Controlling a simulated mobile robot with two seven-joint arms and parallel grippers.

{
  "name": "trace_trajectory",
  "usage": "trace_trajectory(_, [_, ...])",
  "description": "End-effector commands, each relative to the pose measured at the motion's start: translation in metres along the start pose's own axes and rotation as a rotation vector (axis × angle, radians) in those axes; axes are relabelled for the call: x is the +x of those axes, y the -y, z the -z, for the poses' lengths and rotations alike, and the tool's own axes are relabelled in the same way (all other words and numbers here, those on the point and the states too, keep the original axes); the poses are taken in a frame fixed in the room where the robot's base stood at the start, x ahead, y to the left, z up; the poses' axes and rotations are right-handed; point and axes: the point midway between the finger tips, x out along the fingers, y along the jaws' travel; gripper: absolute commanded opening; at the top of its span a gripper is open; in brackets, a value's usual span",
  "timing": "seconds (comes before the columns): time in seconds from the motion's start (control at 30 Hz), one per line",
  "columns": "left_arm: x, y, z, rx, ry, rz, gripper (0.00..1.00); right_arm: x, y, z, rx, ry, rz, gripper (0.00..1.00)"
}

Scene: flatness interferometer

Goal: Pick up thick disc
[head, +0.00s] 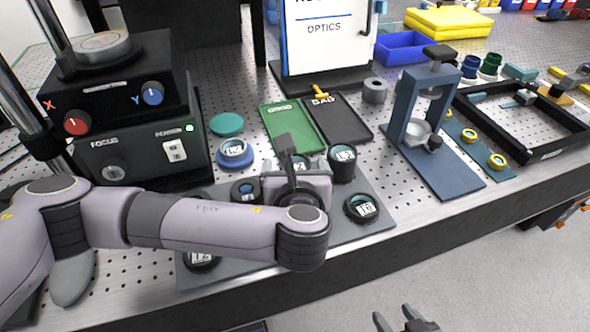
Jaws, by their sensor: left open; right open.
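Several labelled discs in dark holders sit on a grey mat (375,232) at the table's front. The tallest, which looks like the thick disc (342,168), stands at the mat's back right. Lower discs sit at the right (361,208), the left (243,191) and the front left (201,263), the last partly behind my arm. My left gripper (287,150) is over the mat's back, left of the tall disc and apart from it in the picture. It is open and hides part of another disc (303,163). My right gripper (405,320) is open and empty, low beyond the table's front edge.
A black instrument with knobs (125,130) stands at the left. Green (288,128) and black (340,118) trays lie behind the mat. A blue press stand (440,165) is to the right, with a black frame (535,150) beyond. A blue-rimmed disc (235,158) sits behind the mat.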

Motion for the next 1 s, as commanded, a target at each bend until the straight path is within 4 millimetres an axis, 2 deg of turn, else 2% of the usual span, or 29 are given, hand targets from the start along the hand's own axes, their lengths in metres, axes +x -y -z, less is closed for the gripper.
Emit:
trace_trajectory(0.1, [0.017,-0.001,0.003,0.0,0.001,-0.003,0.88,-0.001,0.0,0.002,0.0,0.0,0.0,0.59])
trace_trajectory(0.23, [0.029,0.0,0.004,0.001,0.0,-0.002,0.88,-0.002,0.0,0.002,0.0,0.0,0.0,0.59])
trace_trajectory(0.57, [0.034,0.0,0.004,0.0,0.0,0.0,0.88,-0.001,0.0,0.002,0.0,0.0,0.0,0.59])
trace_trajectory(0.7, [0.034,0.0,0.004,0.0,0.0,0.0,0.43,-0.001,0.0,0.002,0.0,0.0,0.0,0.59])
trace_trajectory(0.77, [0.034,0.0,0.004,0.0,0.0,0.0,0.23,-0.001,0.0,0.003,0.0,-0.001,0.0,0.59])
trace_trajectory(0.8, [0.034,0.0,0.003,-0.001,0.002,0.001,0.21,-0.001,0.0,0.003,0.0,-0.001,0.0,0.59])
trace_trajectory(1.0, [0.034,0.0,0.003,-0.001,0.002,0.001,0.21,-0.001,0.0,0.003,0.0,-0.002,0.0,0.59])
